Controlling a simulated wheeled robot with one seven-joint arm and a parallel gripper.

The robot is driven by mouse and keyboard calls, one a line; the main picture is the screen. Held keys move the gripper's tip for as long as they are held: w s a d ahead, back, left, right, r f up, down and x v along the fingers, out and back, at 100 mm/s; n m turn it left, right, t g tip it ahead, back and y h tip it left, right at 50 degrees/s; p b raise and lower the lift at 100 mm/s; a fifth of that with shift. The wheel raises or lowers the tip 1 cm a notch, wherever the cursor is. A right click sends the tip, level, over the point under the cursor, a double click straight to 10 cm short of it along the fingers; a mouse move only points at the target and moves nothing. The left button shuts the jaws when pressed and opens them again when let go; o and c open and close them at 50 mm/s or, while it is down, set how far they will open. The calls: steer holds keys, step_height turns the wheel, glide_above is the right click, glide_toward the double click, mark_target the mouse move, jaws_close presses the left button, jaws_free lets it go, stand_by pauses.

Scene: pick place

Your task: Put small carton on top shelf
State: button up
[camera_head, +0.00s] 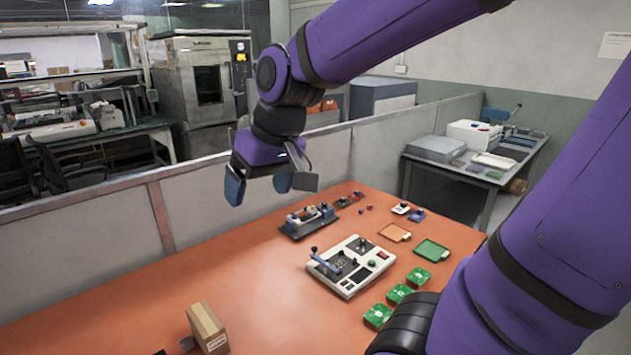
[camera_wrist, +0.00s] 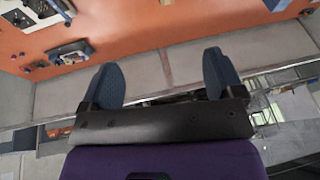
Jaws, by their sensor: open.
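A small brown cardboard carton (camera_head: 207,328) stands upright at the front left of the orange table (camera_head: 120,300) in the head view. My gripper (camera_head: 258,187) hangs in the air above the back part of the table, near the grey partition, well above and behind the carton. Its fingers are apart with nothing between them; the wrist view also shows the empty gap between the two blue fingertips (camera_wrist: 165,75). The carton is not in the wrist view. I cannot make out a top shelf in either view.
A white control fixture (camera_head: 350,266), green boards (camera_head: 398,293), a dark clamp device (camera_head: 308,220) and coloured trays (camera_head: 431,250) occupy the table's right side. A grey partition (camera_head: 110,239) runs along the back edge. The table's left middle is clear. My arm covers the right.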

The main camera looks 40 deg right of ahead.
steer(key=s+d+r+t+h, duration=0.1)
steer(key=s+d+r, duration=0.1)
steer(key=s, duration=0.7)
steer(key=shift+s+d+r+t+h, duration=0.15)
steer(key=shift+d+r+t+h, duration=0.15)
steer(key=shift+r, duration=0.3)
steer(key=shift+o, duration=0.4)
steer(key=shift+s, duration=0.45)
